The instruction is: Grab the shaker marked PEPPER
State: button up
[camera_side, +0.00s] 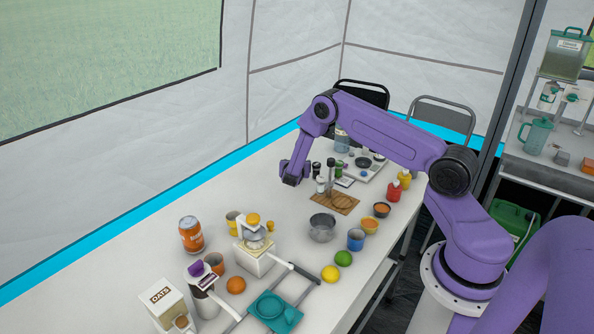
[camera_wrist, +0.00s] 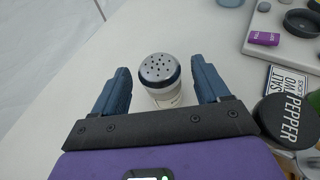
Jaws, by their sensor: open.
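My gripper (camera_side: 291,179) hangs over the table's far part in the side view. In the wrist view my gripper (camera_wrist: 160,78) is open, its two blue fingers on either side of a shaker (camera_wrist: 159,70) with a domed, holed metal top and a pale body. The fingers do not visibly touch it; its depth relative to the tips is hard to tell. I can read no label on it. A black round top marked PEPPER (camera_wrist: 292,118) is outside the fingers, to the right in the wrist view. Dark- and white-bodied small containers (camera_side: 320,184) stand right of my gripper in the side view.
A wooden board (camera_side: 345,206), a metal bowl (camera_side: 322,228) and a grey tray (camera_side: 372,174) are close by. The table is clear left of my gripper.

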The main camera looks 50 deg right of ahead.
jog(key=shift+x, duration=1.7)
jog(key=c, duration=1)
jog(key=shift+c, duration=0.3)
jog(key=shift+r, duration=0.1)
